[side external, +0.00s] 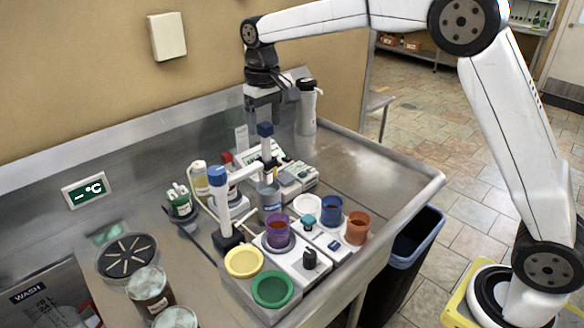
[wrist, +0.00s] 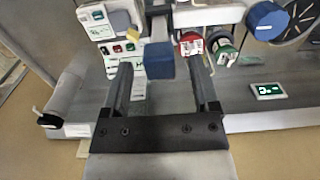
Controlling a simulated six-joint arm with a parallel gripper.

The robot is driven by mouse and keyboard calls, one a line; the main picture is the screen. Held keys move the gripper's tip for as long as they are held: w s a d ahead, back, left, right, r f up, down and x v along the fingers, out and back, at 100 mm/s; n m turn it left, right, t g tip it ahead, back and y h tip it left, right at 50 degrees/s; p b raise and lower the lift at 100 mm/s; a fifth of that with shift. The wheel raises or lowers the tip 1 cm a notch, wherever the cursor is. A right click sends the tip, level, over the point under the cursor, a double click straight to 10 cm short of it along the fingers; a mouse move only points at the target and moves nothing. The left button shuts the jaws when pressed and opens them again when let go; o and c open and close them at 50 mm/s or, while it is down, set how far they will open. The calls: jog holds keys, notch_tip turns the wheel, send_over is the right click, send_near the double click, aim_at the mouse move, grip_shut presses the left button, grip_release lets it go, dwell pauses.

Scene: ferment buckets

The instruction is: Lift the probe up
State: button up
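A dark blue block (side external: 265,129), which looks like the probe's handle, stands upright on a slim pale stem among the bench equipment. In the wrist view the blue block (wrist: 160,61) shows between my two fingers, with a gap on each side. My gripper (side external: 264,112) points down just over the block and is open and empty. The fingers also show in the wrist view (wrist: 161,75). I cannot tell from these views whether the fingertips reach down beside the block. The probe's lower end is hidden.
A blue-capped white post (side external: 217,177) stands close by at left. Purple (side external: 278,232), blue (side external: 331,211) and orange (side external: 356,228) cups stand at front, with yellow (side external: 244,262) and green (side external: 272,290) round pieces. The right bench end is clear.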

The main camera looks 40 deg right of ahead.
dwell(0.3)
jog(key=shift+r, duration=3.85)
